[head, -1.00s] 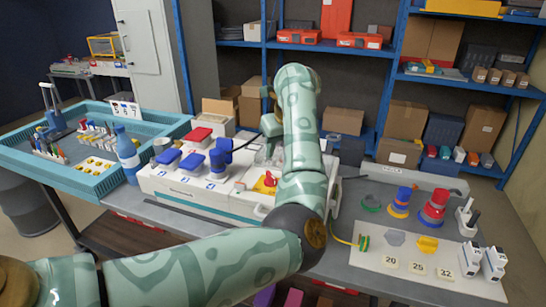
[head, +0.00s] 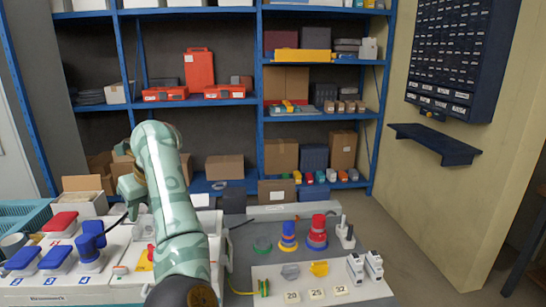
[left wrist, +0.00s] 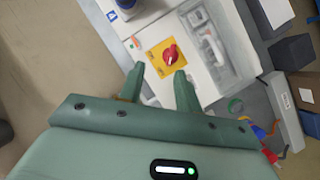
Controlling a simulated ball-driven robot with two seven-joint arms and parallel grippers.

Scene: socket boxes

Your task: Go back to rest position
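My left arm rises in front of the white socket box (head: 120,272) in the head view, with its wrist bent over the box. My left gripper (left wrist: 159,73) is open and empty in the left wrist view, its two fingers apart. Beyond the fingertips is a red rotary knob on a yellow plate (left wrist: 158,62). No contact with the knob is visible. In the head view the yellow plate (head: 144,262) shows beside my forearm, which hides part of the box. My right gripper is in neither view.
Blue sockets (head: 90,247) and a red-lidded socket (head: 60,222) sit on the box's left. Stacked colored rings (head: 317,236) and a white mat (head: 330,290) with numbered tags are on the right. Shelves (head: 262,110) stand behind; open floor lies at right.

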